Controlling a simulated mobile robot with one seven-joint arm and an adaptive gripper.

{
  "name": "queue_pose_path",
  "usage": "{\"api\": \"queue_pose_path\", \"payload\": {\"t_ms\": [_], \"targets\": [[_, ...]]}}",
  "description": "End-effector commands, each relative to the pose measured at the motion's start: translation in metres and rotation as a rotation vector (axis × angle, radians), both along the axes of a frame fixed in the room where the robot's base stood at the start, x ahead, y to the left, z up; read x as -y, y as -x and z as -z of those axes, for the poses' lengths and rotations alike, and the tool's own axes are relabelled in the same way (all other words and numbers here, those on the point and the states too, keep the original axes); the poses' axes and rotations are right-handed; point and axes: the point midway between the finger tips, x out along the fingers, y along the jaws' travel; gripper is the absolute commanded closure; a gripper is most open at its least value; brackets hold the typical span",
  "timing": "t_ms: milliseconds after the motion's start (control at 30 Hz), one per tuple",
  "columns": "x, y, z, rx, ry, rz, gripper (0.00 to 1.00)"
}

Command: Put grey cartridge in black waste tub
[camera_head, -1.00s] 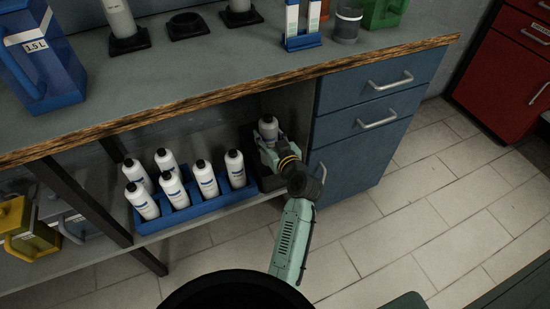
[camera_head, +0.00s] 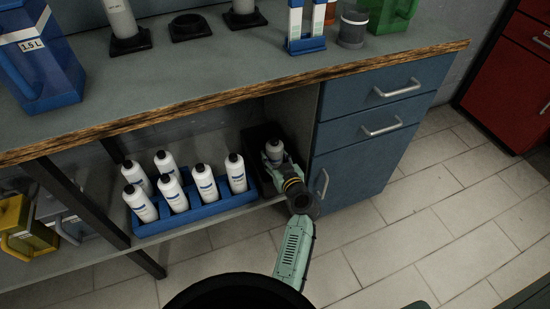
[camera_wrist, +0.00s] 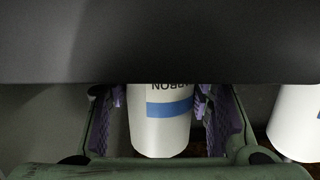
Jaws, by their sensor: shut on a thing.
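A pale grey-white cartridge (camera_head: 273,154) with a dark cap is in my gripper (camera_head: 284,166), under the counter at the right end of the shelf. The wrist view shows the held cartridge (camera_wrist: 160,128) with a blue band and upside-down lettering between purple finger pads. My gripper (camera_wrist: 163,120) is shut on it. A black open container (camera_head: 262,136) stands right of the blue rack, with the cartridge at or inside its opening. My gripper hides its front, so I cannot tell whether the cartridge touches its bottom.
A blue rack (camera_head: 160,227) with several white bottles stands just left. A blue drawer cabinet (camera_head: 350,170) is close on the right, and the counter edge (camera_head: 230,95) hangs above. A dark surface (camera_wrist: 160,40) fills the wrist view's top; another white bottle (camera_wrist: 298,120) shows at right.

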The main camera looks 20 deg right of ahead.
Motion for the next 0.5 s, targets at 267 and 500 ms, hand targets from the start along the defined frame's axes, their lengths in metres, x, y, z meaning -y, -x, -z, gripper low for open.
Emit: {"api": "queue_pose_path", "payload": {"t_ms": [267, 500], "targets": [[0.0005, -0.0005, 0.0026, 0.005, 0.002, 0.001, 1.0], [0.0002, 0.0, 0.0083, 0.002, 0.002, 0.0, 0.53]]}}
